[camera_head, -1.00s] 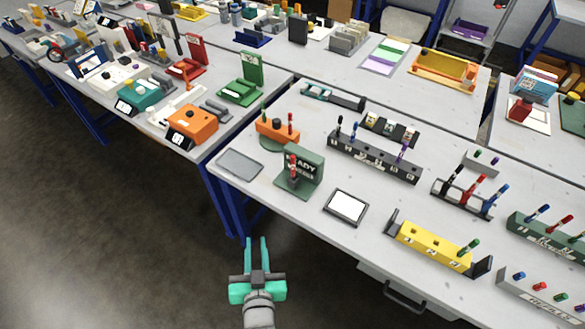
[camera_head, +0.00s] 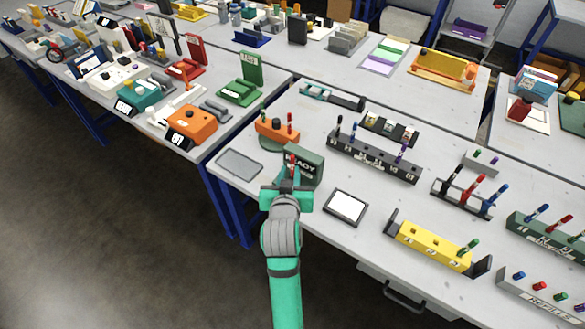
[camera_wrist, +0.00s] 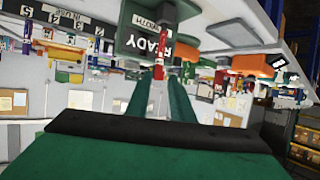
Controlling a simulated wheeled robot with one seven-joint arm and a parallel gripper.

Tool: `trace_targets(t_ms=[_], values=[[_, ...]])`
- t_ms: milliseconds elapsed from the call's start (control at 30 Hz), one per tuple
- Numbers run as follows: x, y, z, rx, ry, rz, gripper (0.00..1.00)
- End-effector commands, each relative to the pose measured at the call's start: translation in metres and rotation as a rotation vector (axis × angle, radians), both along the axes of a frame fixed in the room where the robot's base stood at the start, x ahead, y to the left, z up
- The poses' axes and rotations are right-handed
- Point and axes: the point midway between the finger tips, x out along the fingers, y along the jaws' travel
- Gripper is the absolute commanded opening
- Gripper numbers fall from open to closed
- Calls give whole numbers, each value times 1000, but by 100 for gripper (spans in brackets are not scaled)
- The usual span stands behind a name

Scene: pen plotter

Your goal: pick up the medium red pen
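A red pen (camera_head: 292,160) stands upright in the dark green stand marked READY (camera_head: 306,164). In the wrist view, which shows the scene upside down, the pen (camera_wrist: 158,62) and the stand (camera_wrist: 145,35) also show. My gripper (camera_head: 293,180) is at the front of this stand, with its fingers pointing toward the pen. In the wrist view the fingers (camera_wrist: 162,88) are apart, and the pen lines up with the gap between them. I cannot tell whether they touch it. My gripper hides the pen's lower part in the head view. Its size label is not readable.
An orange block (camera_head: 277,132) with a red pen and a green pen stands just behind. A grey tray (camera_head: 239,164) lies to the left and a white-topped pad (camera_head: 346,206) to the right. A dark rack (camera_head: 375,158) and a yellow holder (camera_head: 432,245) stand farther right.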

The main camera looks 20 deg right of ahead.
Motion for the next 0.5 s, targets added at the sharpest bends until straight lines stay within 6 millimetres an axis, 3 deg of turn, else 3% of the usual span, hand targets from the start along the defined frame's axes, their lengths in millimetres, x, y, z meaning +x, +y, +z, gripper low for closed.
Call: trace_targets(t_ms=[500], values=[[43,-22,-24,-2,1,-1,21]])
